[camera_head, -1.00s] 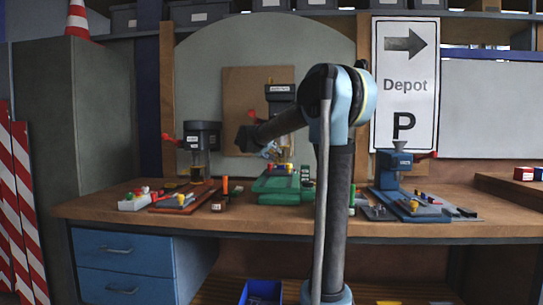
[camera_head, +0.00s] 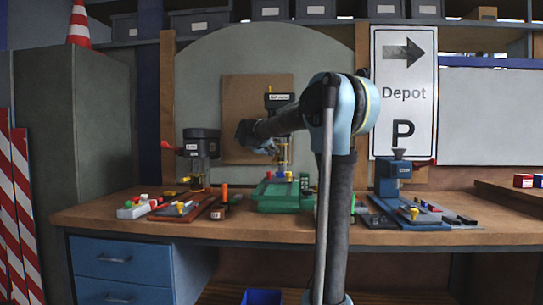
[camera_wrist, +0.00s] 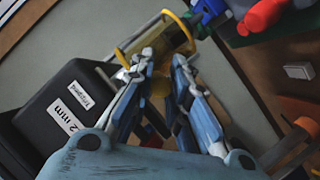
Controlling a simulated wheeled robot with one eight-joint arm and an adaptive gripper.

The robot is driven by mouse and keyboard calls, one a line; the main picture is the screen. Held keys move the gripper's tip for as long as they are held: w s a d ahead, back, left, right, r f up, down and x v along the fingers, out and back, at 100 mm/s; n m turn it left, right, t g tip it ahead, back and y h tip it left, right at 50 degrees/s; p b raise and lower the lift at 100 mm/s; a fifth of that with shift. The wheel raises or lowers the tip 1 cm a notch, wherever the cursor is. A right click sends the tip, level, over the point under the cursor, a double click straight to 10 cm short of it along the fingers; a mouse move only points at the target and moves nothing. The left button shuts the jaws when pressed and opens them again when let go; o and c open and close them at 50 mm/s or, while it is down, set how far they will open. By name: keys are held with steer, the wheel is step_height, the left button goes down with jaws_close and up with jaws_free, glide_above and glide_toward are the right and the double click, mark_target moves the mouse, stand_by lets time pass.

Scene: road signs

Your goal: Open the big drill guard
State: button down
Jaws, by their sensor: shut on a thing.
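The big drill stands at the middle of the bench, with a green base (camera_head: 285,196) and a dark labelled head (camera_head: 279,100). Its see-through yellow-rimmed guard (camera_head: 283,152) shows below the head, partly behind my arm. In the wrist view the guard (camera_wrist: 172,36) is an amber clear shell with a yellow rim, just beyond my fingertips. My gripper (camera_wrist: 163,64) is shut at the guard's near edge. The part held between the tips is small and mostly hidden. In the head view my gripper (camera_head: 266,148) is at the guard's left side.
A smaller dark drill (camera_head: 201,145) stands to the left, and a blue machine (camera_head: 393,175) to the right. A black labelled body (camera_wrist: 75,115) lies close to my gripper's left in the wrist view. Small coloured parts and tools lie on the bench (camera_head: 150,232).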

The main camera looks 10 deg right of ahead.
steer(key=c, duration=1.5)
jaws_free()
steer(key=shift+a, duration=0.1)
steer(key=shift+c, duration=0.2)
steer(key=v, duration=1.1)
steer(key=shift+s+a, duration=0.2)
steer(key=shift+s, duration=0.15)
steer(key=shift+r, duration=0.1)
